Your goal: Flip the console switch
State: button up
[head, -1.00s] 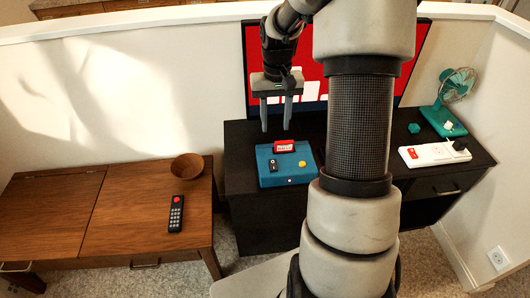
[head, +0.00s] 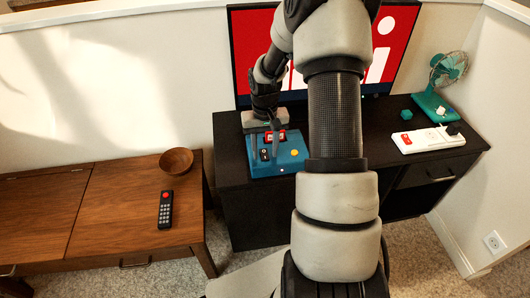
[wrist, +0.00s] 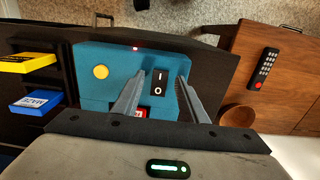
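The blue console (head: 286,166) sits on the black desk and also shows in the wrist view (wrist: 100,60). Its black rocker switch (wrist: 159,83), marked I and O, lies between my two fingertips in the wrist view. In the head view the switch (head: 264,155) shows between the fingers. My gripper (head: 263,158) is open and empty, low over the console's left part; it also shows in the wrist view (wrist: 159,82). I cannot tell whether the fingertips touch the console. A yellow button (wrist: 101,71) and a red piece (wrist: 141,113), partly hidden by the gripper, are on the console.
A screen (head: 400,50) stands behind. A white panel (head: 425,139), a teal fan (head: 432,104) and a small green cube (head: 406,114) are on the desk's right. A remote (head: 166,209) and wooden bowl (head: 176,161) lie on the wooden table (head: 115,220) at left.

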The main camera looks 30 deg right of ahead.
jog(key=shift+f, duration=0.15)
jog(key=shift+c, duration=0.3)
grip_shut()
jog(key=shift+w+r+g+p, duration=0.2)
jog(key=shift+r+g+p, duration=0.25)
jog(key=shift+p, duration=0.8)
jog(key=shift+w+d+f+g+y+p, duration=0.1)
jog(key=shift+w+f+g+y+p, duration=0.15)
jog(key=shift+g+p, duration=0.3)
jog(key=shift+w+d+f+g+y+p, duration=0.1)
jog(key=shift+g+y+p, duration=0.15)
jog(key=shift+g+p, duration=0.25)
jog(key=shift+o, duration=0.3)
grip_release()
jog(key=p+v, duration=0.2)
jog(key=v, duration=1.5)
jog(key=shift+w+p, duration=0.2)
jog(key=shift+p, duration=0.2)
